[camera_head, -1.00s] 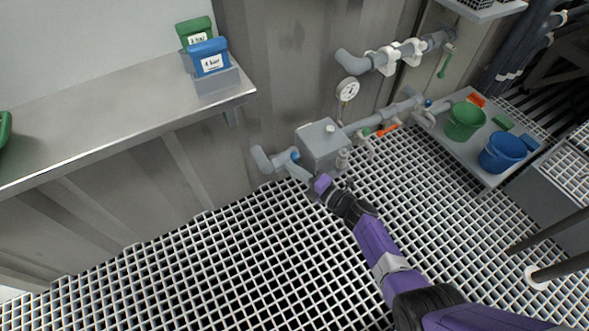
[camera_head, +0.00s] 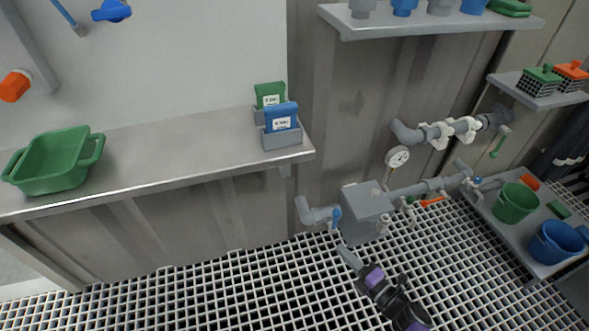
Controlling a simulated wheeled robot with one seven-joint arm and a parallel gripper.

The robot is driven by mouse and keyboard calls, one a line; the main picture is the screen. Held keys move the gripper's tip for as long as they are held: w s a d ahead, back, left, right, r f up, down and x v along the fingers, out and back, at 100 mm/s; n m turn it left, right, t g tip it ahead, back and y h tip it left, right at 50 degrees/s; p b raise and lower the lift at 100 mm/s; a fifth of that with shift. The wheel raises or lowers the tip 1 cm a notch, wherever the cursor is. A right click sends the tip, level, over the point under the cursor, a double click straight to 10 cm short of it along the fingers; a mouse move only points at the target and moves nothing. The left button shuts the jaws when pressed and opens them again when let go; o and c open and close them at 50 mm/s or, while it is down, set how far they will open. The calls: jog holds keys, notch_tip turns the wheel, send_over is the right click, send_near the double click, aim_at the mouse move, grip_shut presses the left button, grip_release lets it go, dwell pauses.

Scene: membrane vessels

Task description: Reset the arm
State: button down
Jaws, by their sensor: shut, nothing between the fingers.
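My purple and black arm reaches in from the bottom right in the head view. My gripper (camera_head: 346,253) is at its upper-left end, over the floor grating and just below the grey box (camera_head: 366,212) on the pipe line. It is shut and holds nothing. The blue valve handle (camera_head: 335,217) at the left of the box is close above the gripper. I cannot tell whether the gripper touches anything there.
A steel shelf (camera_head: 180,152) carries a green tray (camera_head: 55,163) and green and blue labelled cards (camera_head: 282,122). A pressure gauge (camera_head: 397,157) stands above the pipe. Green (camera_head: 515,203) and blue (camera_head: 556,243) buckets sit at the right. The grating (camera_head: 200,295) at lower left is clear.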

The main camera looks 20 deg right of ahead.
jog(key=s+d+r+m+t+h, duration=0.25)
jog(key=d+r+m+h, duration=0.35)
jog(key=r+m, duration=0.35)
jog(key=s+a+r+m+g, duration=0.1)
jog(key=s+a+r+m, duration=0.4)
jog(key=s, duration=0.6)
jog(key=s+a+r+m+g, duration=0.2)
jog(key=s+a+r+m, duration=0.3)
jog(key=s, duration=0.6)
jog(key=s+a+r+m+g, duration=0.1)
jog(key=s+a+r+m, duration=0.2)
jog(key=s+r, duration=0.55)
notch_tip(320, 180, up, 27)
jog(key=s+p, duration=0.1)
jog(key=p, duration=2.8)
jog(key=shift+s, duration=0.25)
